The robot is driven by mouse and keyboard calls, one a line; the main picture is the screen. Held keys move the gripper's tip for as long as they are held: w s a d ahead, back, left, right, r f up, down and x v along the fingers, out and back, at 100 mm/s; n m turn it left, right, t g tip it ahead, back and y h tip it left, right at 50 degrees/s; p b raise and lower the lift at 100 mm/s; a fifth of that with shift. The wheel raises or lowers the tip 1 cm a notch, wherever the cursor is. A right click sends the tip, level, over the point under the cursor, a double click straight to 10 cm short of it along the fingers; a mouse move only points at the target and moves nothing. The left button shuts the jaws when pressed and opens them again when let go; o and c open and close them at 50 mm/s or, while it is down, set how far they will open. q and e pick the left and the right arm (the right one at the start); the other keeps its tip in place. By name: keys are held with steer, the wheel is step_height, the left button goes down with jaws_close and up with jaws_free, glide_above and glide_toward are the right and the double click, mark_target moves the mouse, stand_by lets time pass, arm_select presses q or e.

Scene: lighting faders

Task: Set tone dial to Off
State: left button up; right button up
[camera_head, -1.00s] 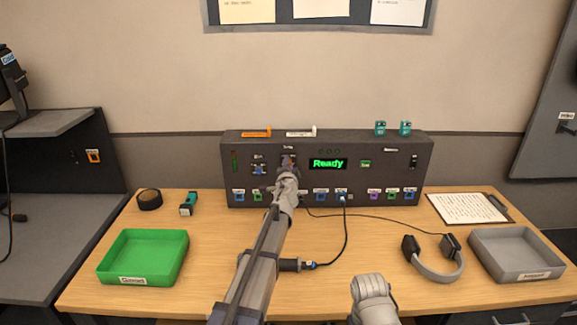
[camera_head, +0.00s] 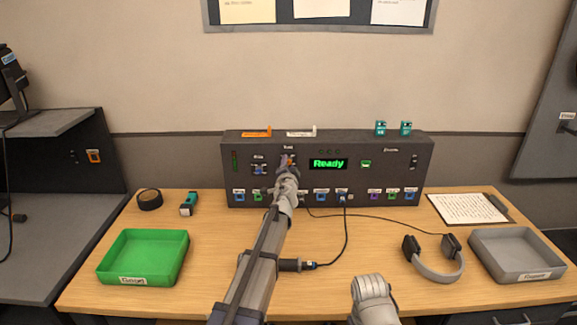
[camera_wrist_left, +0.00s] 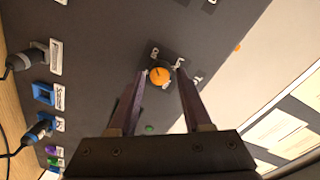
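The tone dial is an orange round knob (camera_wrist_left: 160,76) on a dark square plate with small white labels around it, too small to read surely. In the head view the orange knob (camera_head: 289,161) shows partly at the panel, left of the green "Ready" display. My left gripper (camera_wrist_left: 161,74) is open, with one finger on each side of the knob and small gaps visible. In the head view my left gripper (camera_head: 288,166) is at the panel face and covers part of the dial area.
The dark console (camera_head: 400,170) stands at the back of the desk, with several coloured ports and a plugged cable. A green tray (camera_head: 115,270) is at left, a grey tray (camera_head: 500,270) and headphones (camera_head: 435,275) at right. The desk front middle is partly covered by my arms.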

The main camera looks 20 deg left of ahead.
arm_select(q)
steer(key=shift+o, duration=0.8)
steer(key=shift+s, duration=0.1)
steer(key=v, duration=0.7)
steer(key=shift+s, duration=0.3)
steer(key=shift+d, duration=0.1)
